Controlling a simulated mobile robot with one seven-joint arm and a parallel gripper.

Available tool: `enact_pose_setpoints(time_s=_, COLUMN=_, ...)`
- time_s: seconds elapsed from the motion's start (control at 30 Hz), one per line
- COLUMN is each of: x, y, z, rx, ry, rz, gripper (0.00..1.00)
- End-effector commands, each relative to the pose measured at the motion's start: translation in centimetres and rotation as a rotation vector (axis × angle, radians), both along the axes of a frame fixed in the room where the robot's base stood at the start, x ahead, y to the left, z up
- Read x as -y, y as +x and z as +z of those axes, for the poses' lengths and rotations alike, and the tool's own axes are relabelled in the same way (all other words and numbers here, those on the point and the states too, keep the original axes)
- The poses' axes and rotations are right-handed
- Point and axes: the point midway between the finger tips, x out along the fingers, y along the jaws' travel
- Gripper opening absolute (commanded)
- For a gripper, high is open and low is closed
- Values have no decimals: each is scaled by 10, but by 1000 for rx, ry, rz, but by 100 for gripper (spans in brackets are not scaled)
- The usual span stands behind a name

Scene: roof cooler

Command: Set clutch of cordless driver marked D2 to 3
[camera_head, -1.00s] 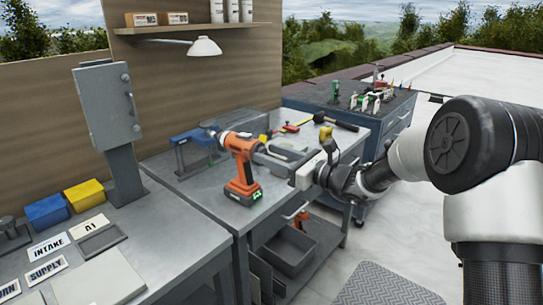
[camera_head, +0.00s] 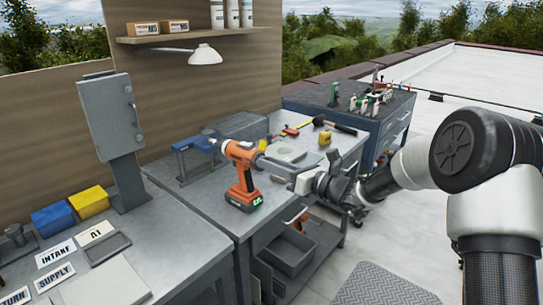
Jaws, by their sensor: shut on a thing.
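The orange cordless driver (camera_head: 239,154) stands upright on its dark battery base on the grey workbench. The base carries a small green mark too small to read, so I cannot tell whether it is D2. My gripper (camera_head: 262,161) reaches in from the right, its fingers together at the right end of the driver's upper body. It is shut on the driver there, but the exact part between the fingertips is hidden. The clutch ring's numbers and setting cannot be made out.
A blue-topped grey fixture (camera_head: 194,144) stands left behind the driver. A yellow tape measure (camera_head: 325,138) and a dark-handled hammer (camera_head: 336,126) lie behind my gripper. A grey cabinet (camera_head: 108,118) stands on the left bench. A grey bin (camera_head: 288,256) sits below.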

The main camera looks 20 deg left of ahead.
Motion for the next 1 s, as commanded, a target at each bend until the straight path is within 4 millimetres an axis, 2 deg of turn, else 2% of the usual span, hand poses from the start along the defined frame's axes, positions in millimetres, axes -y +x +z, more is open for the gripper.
enact_pose_setpoints(time_s=0.07, x=1, y=0, z=7, rx=-73, ry=27, rz=0, gripper=1)
enact_pose_setpoints(time_s=1.0, x=1, y=1, z=3, rx=-872, ry=322, rz=0, gripper=1)
